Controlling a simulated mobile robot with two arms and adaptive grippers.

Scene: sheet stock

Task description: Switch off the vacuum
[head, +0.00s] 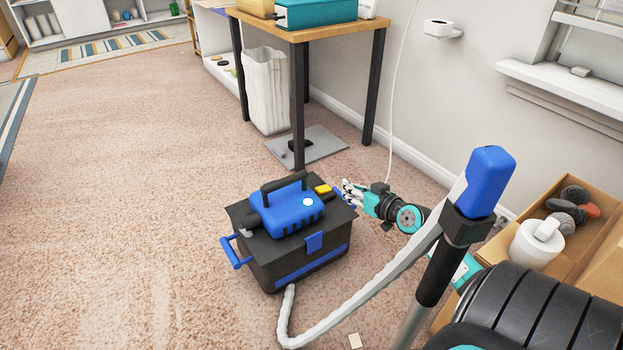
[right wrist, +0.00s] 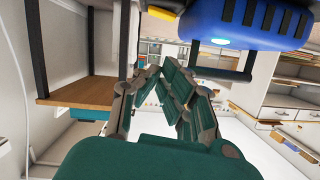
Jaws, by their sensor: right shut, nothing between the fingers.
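The vacuum (head: 295,245) is a black box with a blue motor head and black handle, standing on the carpet. A pale light (head: 308,202) glows on its blue side and also shows in the right wrist view (right wrist: 219,41). A yellow part (head: 323,190), seemingly the switch, sits on the top at the right. My right gripper (head: 346,190) is shut and empty, just right of the yellow part; I cannot tell if they touch. In the right wrist view its fingers (right wrist: 152,78) close together below the blue head (right wrist: 250,22). My left gripper is not in view.
A pale hose (head: 350,315) runs from the vacuum to a blue-topped wand (head: 490,180) in the right foreground. A cardboard box (head: 545,192) with brushes stands at right. A wooden table (head: 330,33) and white bin (head: 265,90) stand behind. Carpet at left is clear.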

